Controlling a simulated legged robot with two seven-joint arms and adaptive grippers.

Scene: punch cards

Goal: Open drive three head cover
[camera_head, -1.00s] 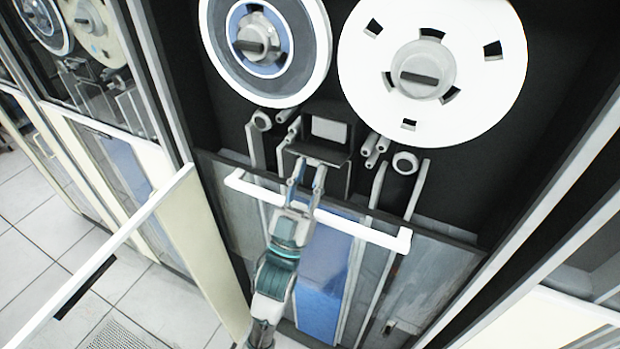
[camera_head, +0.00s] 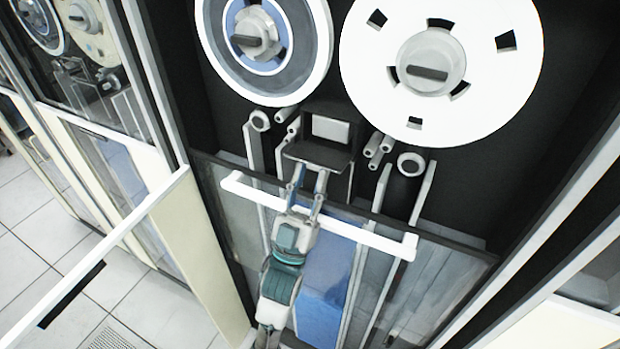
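The head cover (camera_head: 312,151) is a small dark box-like piece in the middle of the tape drive, below and between the two reels. A light grey square (camera_head: 331,128) shows just above its lip. My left gripper (camera_head: 309,177) reaches up from below, with its two fingers apart and their tips at the cover's lower edge. I cannot tell whether the tips touch it. Nothing shows between the fingers. My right gripper is not in view.
A blue-grey reel (camera_head: 262,45) and a white reel (camera_head: 435,70) sit above. A white bar (camera_head: 375,238) crosses the drive's front by my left gripper. Guide rollers (camera_head: 410,164) flank the cover. A cream door (camera_head: 190,245) stands open at left.

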